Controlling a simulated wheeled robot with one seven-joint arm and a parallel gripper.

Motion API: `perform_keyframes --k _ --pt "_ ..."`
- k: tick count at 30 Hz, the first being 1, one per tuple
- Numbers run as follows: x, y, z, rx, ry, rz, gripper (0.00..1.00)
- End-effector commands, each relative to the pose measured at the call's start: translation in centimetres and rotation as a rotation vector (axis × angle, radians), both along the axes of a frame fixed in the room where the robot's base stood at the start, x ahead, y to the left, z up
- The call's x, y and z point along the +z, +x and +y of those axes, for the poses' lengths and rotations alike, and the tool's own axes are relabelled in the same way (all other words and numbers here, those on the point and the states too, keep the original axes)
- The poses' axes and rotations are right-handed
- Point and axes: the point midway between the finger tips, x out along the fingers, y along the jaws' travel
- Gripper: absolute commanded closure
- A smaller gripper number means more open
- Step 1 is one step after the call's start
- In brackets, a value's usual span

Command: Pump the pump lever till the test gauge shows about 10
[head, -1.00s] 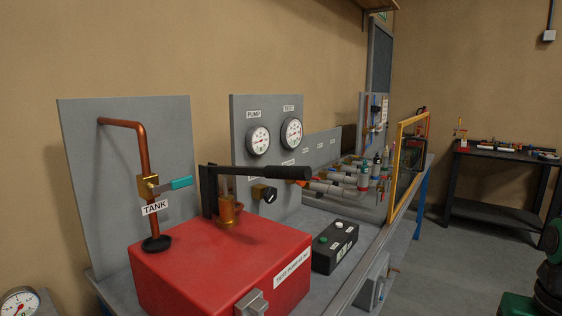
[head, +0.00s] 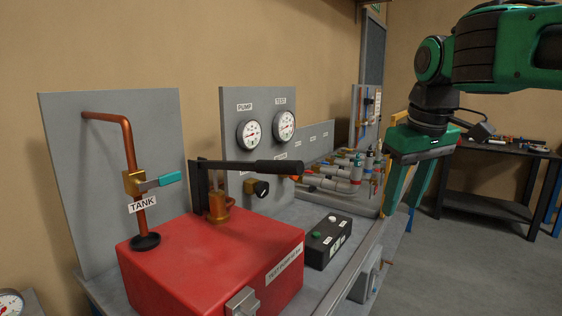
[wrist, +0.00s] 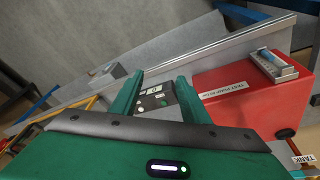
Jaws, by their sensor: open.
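The pump lever (head: 270,167) is a black bar with a thick dark grip, lying about level above the red test pump box (head: 210,262). The test gauge (head: 284,126) is a round white dial on the grey panel, beside the pump gauge (head: 249,135); its reading is too small to tell. My gripper (head: 402,212) is green, open and empty, pointing down to the right of the lever and apart from it. In the wrist view its two fingers (wrist: 157,92) stand apart over the bench, with the red box (wrist: 235,95) to their right. The lever is not clearly visible there.
A black button box (head: 327,241) with a green button stands on the bench right of the red box. A tank valve with a teal handle (head: 171,179) is on the left panel. Pipes and valves (head: 350,170) fill the bench behind. A dark table (head: 490,185) stands at the far right.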

Motion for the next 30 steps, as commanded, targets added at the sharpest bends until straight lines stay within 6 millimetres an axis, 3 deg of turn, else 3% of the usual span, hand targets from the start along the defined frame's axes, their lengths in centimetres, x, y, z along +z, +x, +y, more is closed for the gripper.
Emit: perform_keyframes --k 1,6,9,13,16,20,30 --pt "2.8 1.5 3.5 0.110 -0.005 -0.034 0.58" --pt "10.2 2.9 13.2 0.411 -0.014 -0.122 0.58" --pt "13.1 2.6 17.2 0.537 -0.014 -0.160 0.58" --pt "15.4 2.0 20.1 0.631 -0.014 -0.189 0.58" --pt "15.8 1.9 21.0 0.659 -0.014 -0.197 0.58" --pt "14.9 2.2 21.3 0.665 -0.014 -0.197 0.58" --pt "9.5 4.4 22.4 0.661 -0.015 -0.196 0.58"
